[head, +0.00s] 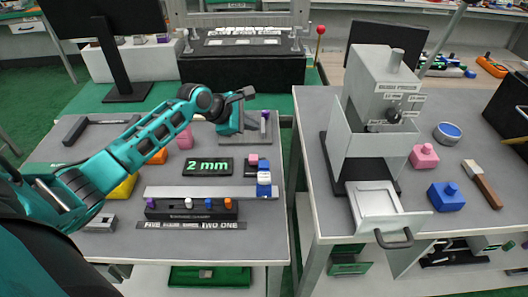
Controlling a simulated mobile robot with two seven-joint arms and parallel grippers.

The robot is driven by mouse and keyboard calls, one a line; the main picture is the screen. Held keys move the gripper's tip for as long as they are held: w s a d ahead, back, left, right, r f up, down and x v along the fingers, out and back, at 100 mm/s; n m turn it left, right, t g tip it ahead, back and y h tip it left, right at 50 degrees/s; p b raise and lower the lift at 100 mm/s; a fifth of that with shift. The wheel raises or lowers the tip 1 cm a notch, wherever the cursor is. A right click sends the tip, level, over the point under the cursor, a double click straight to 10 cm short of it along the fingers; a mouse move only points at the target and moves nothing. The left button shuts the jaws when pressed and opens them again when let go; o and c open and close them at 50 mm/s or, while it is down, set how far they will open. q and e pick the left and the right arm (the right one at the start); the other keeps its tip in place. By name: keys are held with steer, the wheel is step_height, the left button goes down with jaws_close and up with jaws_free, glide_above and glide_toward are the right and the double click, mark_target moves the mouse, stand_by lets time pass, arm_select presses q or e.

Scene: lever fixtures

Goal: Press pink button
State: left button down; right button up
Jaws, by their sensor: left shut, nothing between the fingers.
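Several pink pieces are in view. A pink block with a round knob on top (424,156) sits on the right table, right of the grey machine. Another pink block (185,138) stands on the left table, partly behind my left arm. A small pink piece (252,159) is beside a blue block near the left table's right side. I cannot tell which one is the pink button. My left gripper (246,93) is shut and empty, above the far right part of the left table, apart from all pink pieces. My right gripper is not in view.
A grey machine (385,88) with a tray stands on the right table. A blue block (446,196), a round blue-topped dish (448,132) and a wooden-handled tool (482,186) lie beside it. A "2 mm" display (208,166) and a knob strip (190,211) are on the left table.

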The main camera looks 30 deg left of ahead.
arm_select(q)
steer(key=shift+s, duration=0.2)
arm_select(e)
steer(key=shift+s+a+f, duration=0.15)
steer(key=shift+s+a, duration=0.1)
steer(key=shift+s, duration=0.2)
arm_select(q)
steer(key=shift+f, duration=0.1)
steer(key=b, duration=0.6)
glide_above(251, 159)
step_height(251, 159, down, 7)
steer(key=shift+r, duration=0.15)
steer(key=shift+f, duration=0.9)
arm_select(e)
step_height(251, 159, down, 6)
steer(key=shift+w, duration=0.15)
arm_select(q)
steer(key=shift+f, duration=0.15)
